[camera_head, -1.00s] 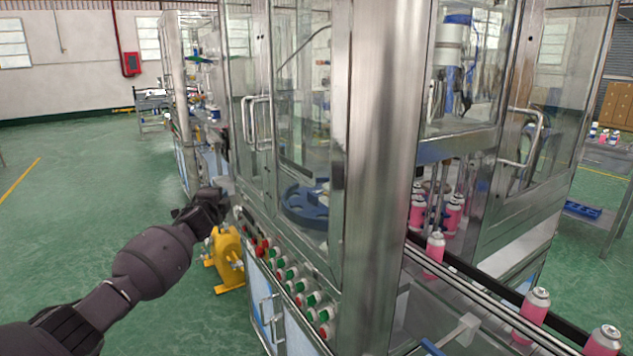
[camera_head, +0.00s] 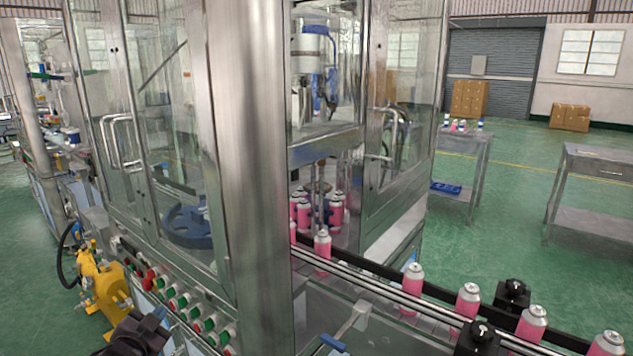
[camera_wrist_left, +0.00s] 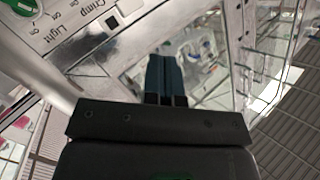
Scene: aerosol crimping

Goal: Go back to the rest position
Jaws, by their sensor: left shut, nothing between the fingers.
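My left gripper (camera_head: 150,326) is at the bottom left edge of the head view, in front of the crimping machine's button panel. In the left wrist view its two dark fingers (camera_wrist_left: 165,78) lie together, shut with nothing between them. Part of the machine's panel (camera_wrist_left: 75,32), with the words "Crimp" and "Light", shows close by in that view. I cannot tell whether the fingers touch the machine. My right gripper is not in view.
The glass-sided crimping machine (camera_head: 240,200) fills the middle. Pink cans (camera_head: 413,285) stand along its conveyor (camera_head: 380,290). A yellow device (camera_head: 103,285) stands at the lower left. Steel tables (camera_head: 600,165) stand at the right, with open green floor (camera_head: 500,220) between.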

